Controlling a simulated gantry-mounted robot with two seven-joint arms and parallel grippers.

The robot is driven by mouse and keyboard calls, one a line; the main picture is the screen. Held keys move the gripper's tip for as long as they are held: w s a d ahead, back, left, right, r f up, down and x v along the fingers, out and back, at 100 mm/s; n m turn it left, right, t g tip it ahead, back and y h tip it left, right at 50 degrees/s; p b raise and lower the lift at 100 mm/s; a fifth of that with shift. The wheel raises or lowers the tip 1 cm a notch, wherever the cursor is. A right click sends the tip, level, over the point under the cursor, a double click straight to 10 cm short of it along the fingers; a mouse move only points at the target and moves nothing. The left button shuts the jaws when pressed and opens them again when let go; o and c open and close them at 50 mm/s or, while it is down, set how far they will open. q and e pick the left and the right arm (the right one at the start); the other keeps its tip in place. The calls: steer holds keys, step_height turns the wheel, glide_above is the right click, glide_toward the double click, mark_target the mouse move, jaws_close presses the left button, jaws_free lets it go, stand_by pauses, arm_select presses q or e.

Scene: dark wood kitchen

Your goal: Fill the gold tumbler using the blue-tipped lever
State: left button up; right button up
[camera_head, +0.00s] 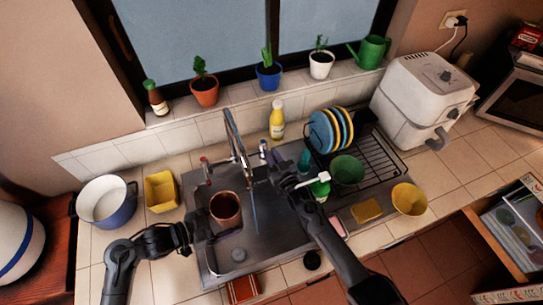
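The gold tumbler (225,209), copper-toned and open at the top, is upright over the left part of the sink (283,240). My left gripper (213,234) is at its lower side and appears shut on it, its fingers partly hidden. The tap (236,140) stands behind the sink. A thin bluish stream (254,212) falls below its spout, to the right of the tumbler and apart from it. The blue-tipped lever (263,146) is right of the tap; a red-tipped lever (203,159) is left. My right gripper (274,166) is close beside the blue-tipped lever; its finger opening is unclear.
A dish rack (378,165) with plates and a green bowl (347,170) stands right of the sink. A yellow bottle (277,120) is behind it. A white-and-blue pot (107,203) and yellow container (161,191) are left. An open drawer (495,240) is at right.

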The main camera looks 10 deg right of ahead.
steer(key=o, duration=0.3)
steer(key=shift+o, duration=0.2)
steer(key=shift+a+h, duration=0.15)
steer(key=shift+h, duration=0.15)
steer(key=s+d+g+h, duration=0.1)
steer(key=s+d+g, duration=0.2)
steer(key=s, duration=0.7)
steer(key=s+d+m+g+h, duration=0.1)
steer(key=s+d+g, duration=0.2)
steer(key=s, duration=0.8)
steer(key=s+d+m+g+h, duration=0.1)
steer(key=s+d+g+h, duration=0.1)
steer(key=s, duration=0.8)
steer(key=shift+s+d+g, duration=0.3)
steer(key=shift+d+g, duration=0.5)
steer(key=shift+d, duration=0.4)
